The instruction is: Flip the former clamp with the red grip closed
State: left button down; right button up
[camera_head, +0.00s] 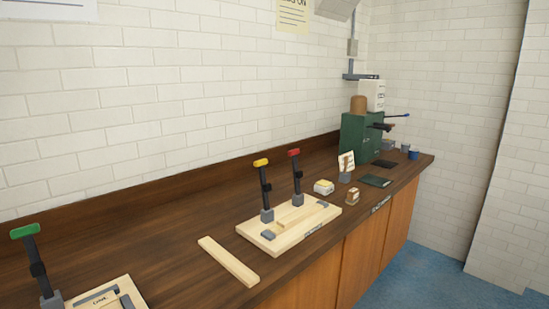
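The clamp with the red grip (294,153) stands on a pale wooden board (290,232) on the counter. Its dark lever points almost straight up from a grey base. A second clamp with a yellow grip (261,162) stands just left of it on the same board, its lever also upright. Small grey blocks lie at the board's front left and right side. A third clamp with a green grip (25,231) stands upright at the lower left, beside another wooden board (135,296). Neither of my grippers is in view.
A loose wooden strip (228,260) lies on the dark wooden counter (165,235) left of the board. A brick wall runs behind.

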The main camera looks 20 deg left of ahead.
aim_at(297, 174)
jog(key=u, duration=0.05)
jog(key=k, duration=0.15)
jog(key=z, duration=0.8)
jog(key=i, duration=1.1)
jog(key=u, duration=0.5)
jog(key=i, duration=0.9)
jog(key=u, duration=0.85)
